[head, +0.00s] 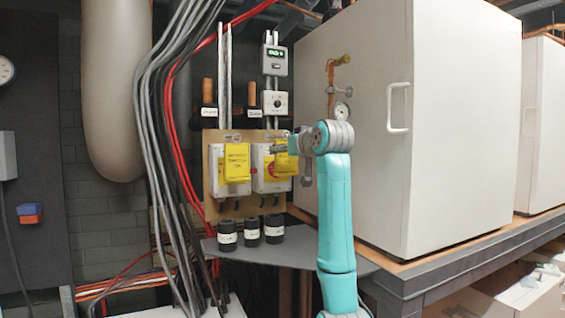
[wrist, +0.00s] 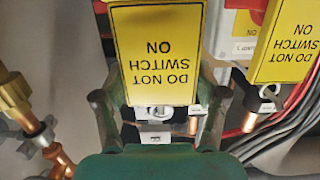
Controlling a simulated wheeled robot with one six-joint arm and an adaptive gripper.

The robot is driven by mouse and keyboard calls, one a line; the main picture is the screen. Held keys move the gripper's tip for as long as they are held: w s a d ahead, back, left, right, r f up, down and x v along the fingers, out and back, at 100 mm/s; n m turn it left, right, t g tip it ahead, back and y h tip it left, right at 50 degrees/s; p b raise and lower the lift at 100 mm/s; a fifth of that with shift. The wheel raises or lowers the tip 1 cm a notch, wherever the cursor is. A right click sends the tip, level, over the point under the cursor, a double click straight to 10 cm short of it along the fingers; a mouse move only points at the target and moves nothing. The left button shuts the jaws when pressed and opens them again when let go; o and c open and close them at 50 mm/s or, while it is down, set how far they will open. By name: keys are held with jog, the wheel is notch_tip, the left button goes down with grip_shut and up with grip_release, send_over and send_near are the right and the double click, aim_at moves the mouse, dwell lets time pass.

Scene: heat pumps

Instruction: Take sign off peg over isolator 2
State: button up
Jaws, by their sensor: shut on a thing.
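My gripper (wrist: 162,98) is shut on a yellow sign (wrist: 158,50) reading DO NOT SWITCH ON, upside down in the wrist view, with a finger at each side edge. The held sign (head: 287,164) also shows in the head view, in front of the right part of isolator 2 (head: 262,184), the right-hand box on the board. Isolator 2's red knob shows left of the sign. My gripper and wrist hide the peg area in the head view. A metal fitting (wrist: 154,113) shows close to the sign's top edge; I cannot tell whether the sign still touches the peg.
A second yellow sign (head: 236,162) hangs over the left isolator (head: 215,180); it also shows in the wrist view (wrist: 285,45). Grey and red cables (head: 150,120) run left of the board. A large white cabinet (head: 365,120) stands close on the right, with a gauge (head: 342,110) beside my wrist.

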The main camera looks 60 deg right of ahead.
jog(key=shift+f+v, duration=0.15)
jog(key=shift+v, duration=1.2)
jog(key=shift+f+v, duration=0.15)
jog(key=shift+v, duration=1.2)
jog(key=shift+s, duration=0.1)
jog(key=shift+a+f, duration=0.1)
